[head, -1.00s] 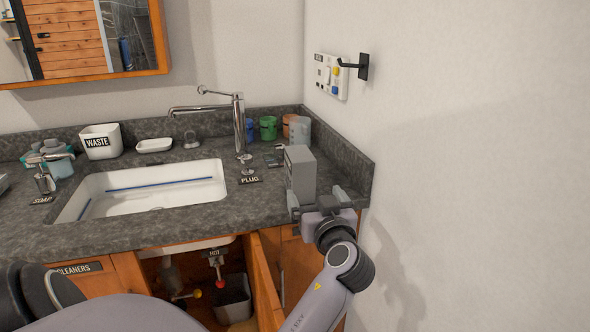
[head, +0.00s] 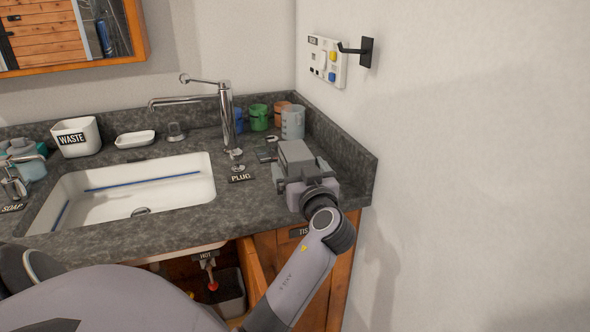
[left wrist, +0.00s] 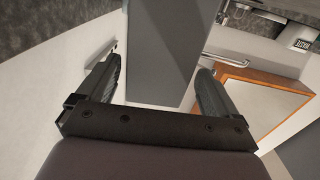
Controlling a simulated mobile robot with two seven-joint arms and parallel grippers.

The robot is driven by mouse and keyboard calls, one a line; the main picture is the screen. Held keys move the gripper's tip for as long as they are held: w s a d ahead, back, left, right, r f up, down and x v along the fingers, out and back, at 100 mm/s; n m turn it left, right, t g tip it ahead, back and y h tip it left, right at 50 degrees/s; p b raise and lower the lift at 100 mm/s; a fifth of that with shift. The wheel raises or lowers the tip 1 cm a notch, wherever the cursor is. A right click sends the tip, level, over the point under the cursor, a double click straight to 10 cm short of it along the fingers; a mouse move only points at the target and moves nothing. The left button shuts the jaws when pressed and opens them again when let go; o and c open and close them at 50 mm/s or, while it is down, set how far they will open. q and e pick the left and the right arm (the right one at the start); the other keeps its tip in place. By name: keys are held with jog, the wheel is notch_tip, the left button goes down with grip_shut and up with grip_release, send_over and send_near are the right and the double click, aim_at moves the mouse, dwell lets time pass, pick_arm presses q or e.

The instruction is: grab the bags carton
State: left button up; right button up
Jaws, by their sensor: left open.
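The bags carton, a plain grey box (head: 295,153), stands on the dark stone counter near its right end. No lettering on it can be made out. My left gripper (head: 302,173) is at its near side, open, with one finger on each side of the carton. In the left wrist view the grey carton (left wrist: 165,50) lies between the two spread fingers of the left gripper (left wrist: 155,85), with a gap beside it, wider on the left. The carton's lower part is hidden by the gripper in the head view. My right gripper is not in view.
Close behind the carton stand a translucent cup (head: 292,122) and a green cup (head: 258,117). The sink (head: 130,190) is to the left. A wall hook (head: 366,51) juts out at the right. Below, a cabinet door (head: 254,275) stands open.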

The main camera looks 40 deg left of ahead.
pick_arm(q)
jog(key=shift+p+x, duration=0.55)
jog(key=shift+x, duration=1.65)
jog(key=shift+w+d+f, duration=0.1)
jog(key=shift+f, duration=0.05)
jog(key=c, duration=1.3)
notch_tip(320, 180, up, 20)
jog(key=shift+r, duration=0.1)
